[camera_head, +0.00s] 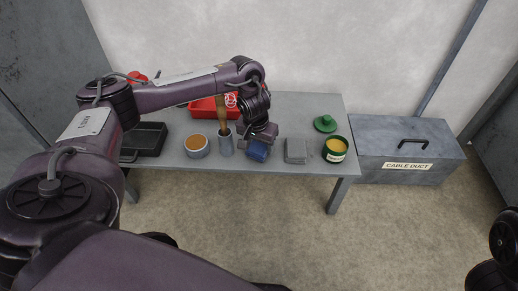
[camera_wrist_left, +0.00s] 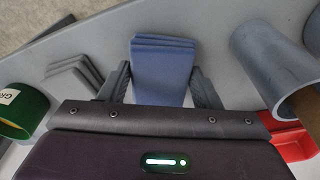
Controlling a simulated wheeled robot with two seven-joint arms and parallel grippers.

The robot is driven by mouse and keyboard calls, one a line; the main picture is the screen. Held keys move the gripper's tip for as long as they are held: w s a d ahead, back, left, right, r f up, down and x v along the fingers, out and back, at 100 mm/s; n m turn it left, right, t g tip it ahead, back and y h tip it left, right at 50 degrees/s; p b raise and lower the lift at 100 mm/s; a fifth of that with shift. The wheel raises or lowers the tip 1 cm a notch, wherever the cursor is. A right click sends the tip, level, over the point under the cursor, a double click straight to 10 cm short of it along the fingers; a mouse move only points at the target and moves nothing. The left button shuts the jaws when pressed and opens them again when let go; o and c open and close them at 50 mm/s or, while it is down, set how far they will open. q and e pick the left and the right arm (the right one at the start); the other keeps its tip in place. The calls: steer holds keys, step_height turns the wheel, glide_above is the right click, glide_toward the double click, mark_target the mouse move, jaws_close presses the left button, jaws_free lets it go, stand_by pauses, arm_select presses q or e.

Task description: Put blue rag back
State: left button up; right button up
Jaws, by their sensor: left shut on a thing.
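The blue rag (camera_head: 257,151) is a folded block near the front edge of the grey table (camera_head: 300,108). My left gripper (camera_head: 260,137) reaches down over it from above. In the left wrist view the blue rag (camera_wrist_left: 165,72) sits between the two dark fingers of my left gripper (camera_wrist_left: 162,88), which is shut on it. I cannot tell whether the rag touches the table. A grey folded stack (camera_head: 295,150) lies just right of the rag; it also shows in the left wrist view (camera_wrist_left: 75,75). My right gripper is not in view.
Left of the rag stand a grey cup (camera_head: 225,145) with a wooden-handled tool and a round orange-topped tin (camera_head: 197,146). A red bin (camera_head: 203,109) and a dark tray (camera_head: 150,138) lie further left. A green tin (camera_head: 335,149), green lid (camera_head: 325,123) and cable duct box (camera_head: 405,150) are right.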

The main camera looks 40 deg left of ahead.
arm_select(q)
steer(key=shift+f, duration=0.35)
steer(key=shift+r, duration=0.1)
steer(key=o, duration=0.9)
steer(key=shift+o, duration=0.2)
